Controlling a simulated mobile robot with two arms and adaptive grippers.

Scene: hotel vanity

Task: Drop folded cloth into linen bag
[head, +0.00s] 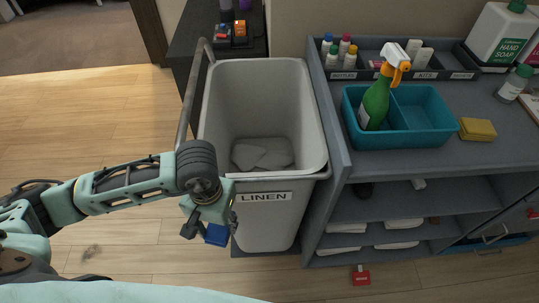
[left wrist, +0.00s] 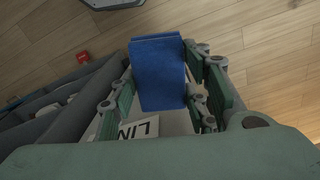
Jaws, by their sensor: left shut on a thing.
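The folded cloth is blue (head: 216,235) and is held in my left gripper (head: 207,225), which is shut on it. In the left wrist view the cloth (left wrist: 159,75) sits between the two fingers (left wrist: 160,95) and sticks out past them. The linen bag (head: 308,120) is a tall, open-topped grey-white bin with a "LINEN" label (head: 264,197). Some pale folded cloths (head: 262,154) lie at its bottom. My left gripper and the blue cloth are outside the bag, at its front left, lower in the picture than the label. My right gripper is not in view.
A grey cart (head: 333,150) stands right of the bag, with a teal caddy (head: 435,140), green spray bottle (head: 376,104) and yellow sponge (head: 478,129) on top. A red tag (head: 361,277) shows near the floor. A metal rail (head: 188,100) runs along the bag's left. Wooden floor at left is clear.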

